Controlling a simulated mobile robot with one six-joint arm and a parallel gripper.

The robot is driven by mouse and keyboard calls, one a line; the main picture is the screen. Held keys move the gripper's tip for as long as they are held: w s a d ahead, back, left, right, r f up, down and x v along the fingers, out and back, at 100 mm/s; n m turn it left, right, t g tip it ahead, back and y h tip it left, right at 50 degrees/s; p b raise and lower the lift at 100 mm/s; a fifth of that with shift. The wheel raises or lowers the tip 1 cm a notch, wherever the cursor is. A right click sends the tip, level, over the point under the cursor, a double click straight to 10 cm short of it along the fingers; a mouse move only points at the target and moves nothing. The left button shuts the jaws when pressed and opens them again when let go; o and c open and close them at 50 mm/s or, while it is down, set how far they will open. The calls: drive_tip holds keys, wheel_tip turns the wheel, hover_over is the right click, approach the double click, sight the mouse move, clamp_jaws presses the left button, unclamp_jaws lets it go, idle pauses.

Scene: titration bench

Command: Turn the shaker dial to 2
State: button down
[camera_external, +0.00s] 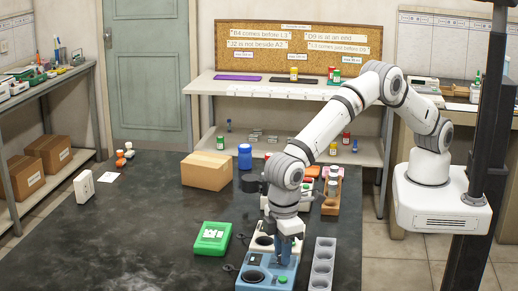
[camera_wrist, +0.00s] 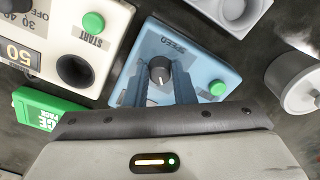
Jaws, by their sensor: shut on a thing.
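The shaker is a blue box (camera_wrist: 207,60) with a "SPEED" label, a black dial (camera_wrist: 160,70) and a green button (camera_wrist: 217,88). In the external view the blue shaker (camera_external: 248,286) stands at the front of the dark table. My gripper (camera_wrist: 160,78) points down at the box with its two blue-grey fingers on either side of the dial, shut on it. A pale mark shows on the dial, but I cannot read any numbers around it. In the external view my gripper (camera_external: 285,250) hides the dial.
A cream device (camera_wrist: 105,45) with a green START button and a dark well stands beside the shaker. A green ice pack box (camera_external: 212,238) lies to the left. A grey rack with round holes (camera_external: 322,262) stands close on the right. The table's left side is mostly clear.

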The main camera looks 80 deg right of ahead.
drive_tip(key=m+b, duration=0.1)
drive_tip(key=m, duration=0.5)
drive_tip(key=m+b, duration=0.1)
drive_tip(key=m, duration=0.6)
idle(0.5)
drive_tip(key=c, duration=1.2)
unclamp_jaws()
drive_tip(key=shift+r+b, duration=0.6)
drive_tip(key=shift+r, duration=3.3)
